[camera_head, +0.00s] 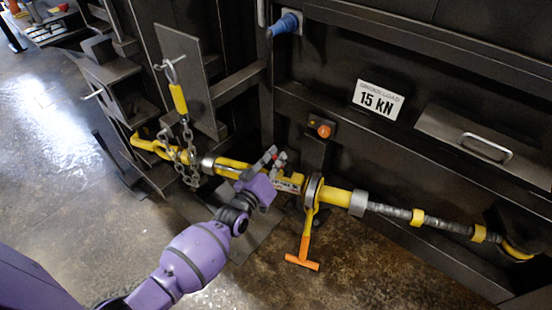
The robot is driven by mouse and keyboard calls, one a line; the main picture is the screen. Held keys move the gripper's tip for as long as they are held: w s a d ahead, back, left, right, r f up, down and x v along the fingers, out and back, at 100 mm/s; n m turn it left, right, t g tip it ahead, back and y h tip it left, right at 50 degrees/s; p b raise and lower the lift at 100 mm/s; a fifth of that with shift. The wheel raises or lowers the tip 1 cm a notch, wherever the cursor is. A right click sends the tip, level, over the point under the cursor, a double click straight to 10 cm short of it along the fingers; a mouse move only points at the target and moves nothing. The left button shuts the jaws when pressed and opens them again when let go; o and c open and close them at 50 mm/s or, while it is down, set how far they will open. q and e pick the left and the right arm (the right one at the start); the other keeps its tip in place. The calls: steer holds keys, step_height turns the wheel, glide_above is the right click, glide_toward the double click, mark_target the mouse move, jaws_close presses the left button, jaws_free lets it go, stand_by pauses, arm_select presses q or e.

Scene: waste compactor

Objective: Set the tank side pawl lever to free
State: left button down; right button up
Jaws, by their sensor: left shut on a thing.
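A yellow ratchet load binder (228,167) runs across the front of the dark machine. It has a round ratchet hub (313,190) and an orange T-shaped handle (302,262) hanging down from it. My purple left gripper (272,158) is at the binder's body, just left of the hub, with its fingers shut on a small part with a red tip, which looks like the pawl lever (282,157). The fingers hide most of that lever, so its setting cannot be read. A pale label (287,185) on the body is partly covered. My right gripper is not in view.
A chain (190,165) and yellow hook (150,145) are at the binder's left end. A ribbed rod (388,210) leads right to another yellow hook (517,250). An orange knob (324,131) sits above the hub, below a blue handle (285,24). The front floor is clear.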

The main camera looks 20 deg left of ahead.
mark_target(287, 172)
arm_select(q)
steer(key=shift+d+r+m+p, duration=0.4)
steer(key=shift+r+m+p, duration=0.05)
steer(key=shift+m+p, duration=0.25)
steer(key=shift+d+r+m+p, duration=0.15)
steer(key=shift+d+m+p, duration=0.5)
steer(key=shift+m, duration=0.35)
steer(key=shift+d+m+g+p, duration=0.2)
steer(key=shift+m+g+p, duration=0.15)
steer(key=shift+m, duration=0.15)
steer(key=shift+d+m, duration=0.3)
steer(key=shift+m, duration=0.2)
steer(key=c, duration=1.8)
jaws_free()
steer(key=shift+o, duration=0.2)
